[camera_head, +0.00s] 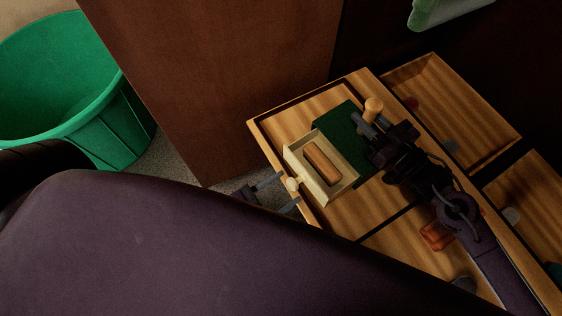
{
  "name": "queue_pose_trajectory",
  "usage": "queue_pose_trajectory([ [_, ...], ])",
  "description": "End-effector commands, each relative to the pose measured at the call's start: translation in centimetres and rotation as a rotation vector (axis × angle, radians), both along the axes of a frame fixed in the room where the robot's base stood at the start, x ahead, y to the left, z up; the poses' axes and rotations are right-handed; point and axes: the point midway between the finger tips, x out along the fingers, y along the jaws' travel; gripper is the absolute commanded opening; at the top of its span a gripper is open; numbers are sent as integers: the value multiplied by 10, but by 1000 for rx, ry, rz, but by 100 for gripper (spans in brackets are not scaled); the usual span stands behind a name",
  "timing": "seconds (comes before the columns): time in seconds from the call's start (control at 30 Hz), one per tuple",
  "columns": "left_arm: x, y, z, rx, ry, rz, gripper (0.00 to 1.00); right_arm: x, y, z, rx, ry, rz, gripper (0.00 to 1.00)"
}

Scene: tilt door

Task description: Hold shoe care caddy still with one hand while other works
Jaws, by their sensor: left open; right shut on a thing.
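The shoe care caddy (339,130) is a dark green box in the wooden tray. Its pale drawer (345,192) is pulled out toward the lower left, with a brown block-like brush (321,162) inside. A round wooden knob (292,184) is on the drawer front. My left gripper (281,193) is open, its fingers on either side of the knob; contact is unclear. My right gripper (366,127) is shut on the caddy's wooden handle (373,104), whose rounded end shows beyond the fingers. My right gripper and arm hide the caddy's right side.
The wooden tray (405,231) has raised rims and several compartments. An orange-red object (436,235) lies under my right arm. A brown cabinet panel (215,75) stands behind, and a green bin (65,85) is at the upper left. My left arm covers the lower left.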

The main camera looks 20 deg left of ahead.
Motion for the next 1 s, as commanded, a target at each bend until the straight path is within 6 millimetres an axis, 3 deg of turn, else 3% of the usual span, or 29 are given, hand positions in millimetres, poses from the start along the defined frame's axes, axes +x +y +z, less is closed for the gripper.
queue_pose_trajectory([
  [0.17, -11, 6, -1, 1, 3, -1, 53, -1, 0, -4, -6, 8, 1, 0],
  [0.6, -86, 50, -1, 1, 4, -1, 53, -1, 0, -4, -6, 8, 1, 0],
  [0.8, -102, 60, -1, 0, 1, 0, 53, -1, 0, -4, -6, 8, 1, 0],
  [1.0, -104, 61, 0, 1, -1, 0, 53, -1, 0, -4, -6, 8, 1, 0],
])
